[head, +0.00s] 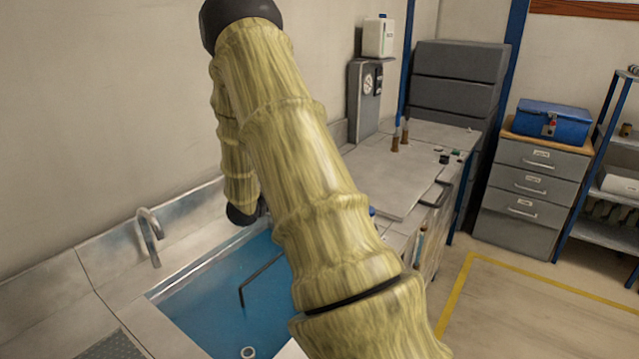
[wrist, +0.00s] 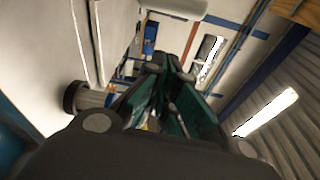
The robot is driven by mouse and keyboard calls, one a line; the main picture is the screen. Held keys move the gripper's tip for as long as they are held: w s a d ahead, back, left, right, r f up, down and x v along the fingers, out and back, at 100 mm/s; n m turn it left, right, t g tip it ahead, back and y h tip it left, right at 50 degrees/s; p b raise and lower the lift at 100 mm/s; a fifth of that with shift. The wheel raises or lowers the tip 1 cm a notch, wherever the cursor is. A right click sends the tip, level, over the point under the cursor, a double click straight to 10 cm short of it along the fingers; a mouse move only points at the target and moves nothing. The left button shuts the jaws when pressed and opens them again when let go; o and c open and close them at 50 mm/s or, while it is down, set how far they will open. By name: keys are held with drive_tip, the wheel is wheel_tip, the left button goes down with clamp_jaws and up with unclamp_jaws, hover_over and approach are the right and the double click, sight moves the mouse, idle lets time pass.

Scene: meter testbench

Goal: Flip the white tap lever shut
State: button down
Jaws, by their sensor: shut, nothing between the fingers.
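I cannot make out the white tap lever in either view. In the head view a silver gooseneck tap (head: 150,236) stands at the back left edge of the blue sink (head: 205,305); no white lever shows on it. My arm covers the middle of that view and hides my gripper and part of the sink. In the wrist view my gripper (wrist: 169,72) has dark fingers with teal inner faces, shut with nothing between them. A pale cylinder with a dark end (wrist: 78,97) is to the left of the fingers; I cannot tell what it is.
A dark bent rod (head: 258,277) stands in the sink. To the right are a worktop (head: 385,180) with small bottles, a grey box unit (head: 364,98), a white canister (head: 378,37), a drawer cabinet (head: 530,186) and a blue toolbox (head: 552,122). Floor at right is clear.

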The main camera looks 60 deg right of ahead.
drive_tip(key=v, duration=0.4)
drive_tip(key=shift+s+a+r+b, duration=0.1)
drive_tip(key=shift+s+r+b, duration=0.05)
drive_tip(key=shift+b, duration=0.25)
